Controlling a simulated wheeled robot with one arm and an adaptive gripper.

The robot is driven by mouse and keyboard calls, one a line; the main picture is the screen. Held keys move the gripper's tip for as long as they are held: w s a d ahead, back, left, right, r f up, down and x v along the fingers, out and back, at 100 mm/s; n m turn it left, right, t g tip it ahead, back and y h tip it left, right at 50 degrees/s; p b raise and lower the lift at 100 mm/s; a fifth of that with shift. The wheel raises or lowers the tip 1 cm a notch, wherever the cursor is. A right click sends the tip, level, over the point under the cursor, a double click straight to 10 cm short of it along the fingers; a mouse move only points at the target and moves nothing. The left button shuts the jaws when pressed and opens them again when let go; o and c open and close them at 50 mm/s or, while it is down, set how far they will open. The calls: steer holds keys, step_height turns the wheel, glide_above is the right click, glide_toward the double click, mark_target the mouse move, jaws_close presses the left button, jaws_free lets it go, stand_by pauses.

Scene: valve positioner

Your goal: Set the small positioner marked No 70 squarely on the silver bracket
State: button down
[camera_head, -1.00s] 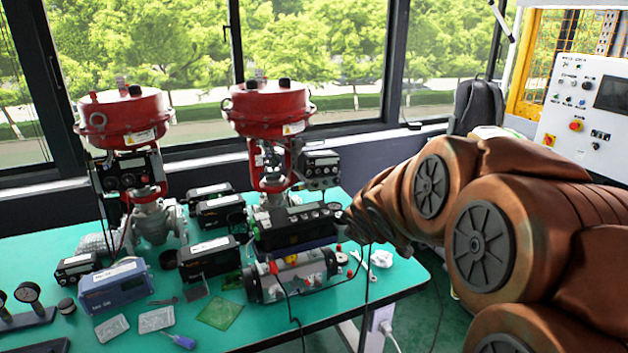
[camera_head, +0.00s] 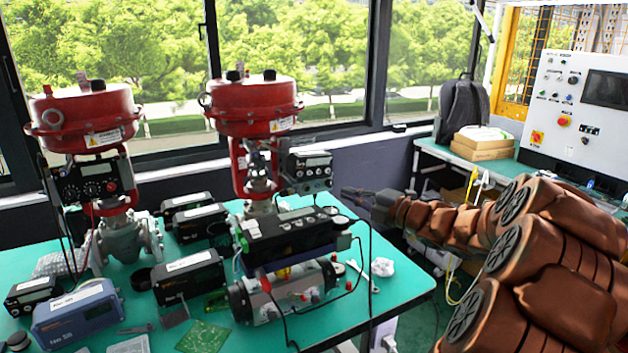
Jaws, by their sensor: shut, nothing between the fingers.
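A long black positioner (camera_head: 290,238) sits on top of the silver cylinder actuator (camera_head: 268,300), and looks roughly level. I cannot make out a silver bracket under it. Several black positioners with white labels stand on the bench to its left, including a small one (camera_head: 33,293) at the far left edge. I cannot read No 70 on any of them. My gripper (camera_head: 347,193) is shut and empty. It is in the air to the right of the long black positioner and apart from it, pointing left.
Two red-topped valves (camera_head: 86,115) and (camera_head: 255,103) stand at the back. A blue box (camera_head: 82,312), a green circuit board (camera_head: 204,337) and a wrench (camera_head: 362,277) lie on the green bench (camera_head: 405,285). Cables hang beside the actuator. The bench's right corner is mostly free.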

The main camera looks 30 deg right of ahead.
steer(key=p, duration=0.2)
glide_toward(306, 174)
steer(key=w+a, duration=0.2)
steer(key=a, duration=0.2)
steer(key=shift+w+d+r+p, duration=0.1)
steer(key=shift+w+d+p, duration=0.25)
steer(key=shift+w, duration=0.25)
steer(key=shift+w+d+r+p, duration=0.1)
steer(key=shift+w+d+p, duration=0.25)
steer(key=shift+w, duration=0.3)
steer(key=shift+w+d, duration=0.25)
steer(key=shift+w, duration=0.2)
steer(key=shift+w+d+f, duration=0.1)
steer(key=shift+w, duration=0.1)
